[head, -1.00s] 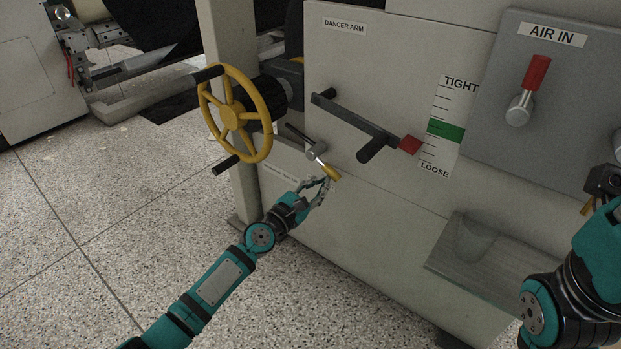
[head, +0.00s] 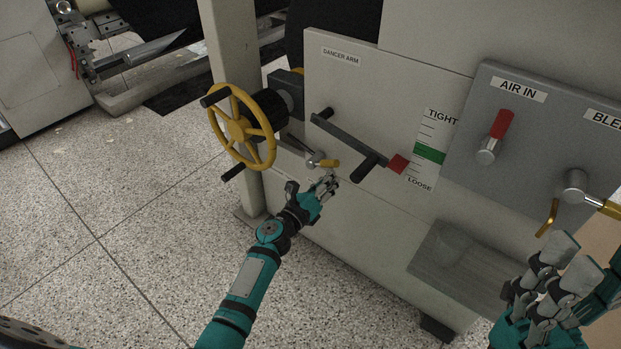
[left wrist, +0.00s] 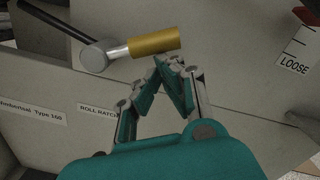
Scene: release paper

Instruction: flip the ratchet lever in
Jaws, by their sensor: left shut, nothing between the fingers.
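The ratchet lever is a small silver hub and stem with a gold grip (head: 328,163), on the machine's front panel beside the yellow handwheel. In the head view its grip points right. The left wrist view shows the gold grip (left wrist: 155,42) at top middle, with a "ROLL RATCH…" label below left. My left gripper (head: 331,180) is shut and empty, just below the grip; its tips (left wrist: 168,62) lie close under it, and I cannot tell whether they touch. My right gripper (head: 568,258) is at the lower right, its fingers apart and empty, away from the lever.
The yellow handwheel (head: 238,128) stands left of the lever. The black dancer arm (head: 345,137) with a red tip sticks out above right. The grey air panel (head: 470,150) has a red-handled valve (head: 502,125). A grey shelf (head: 463,264) juts out below. Open floor lies left.

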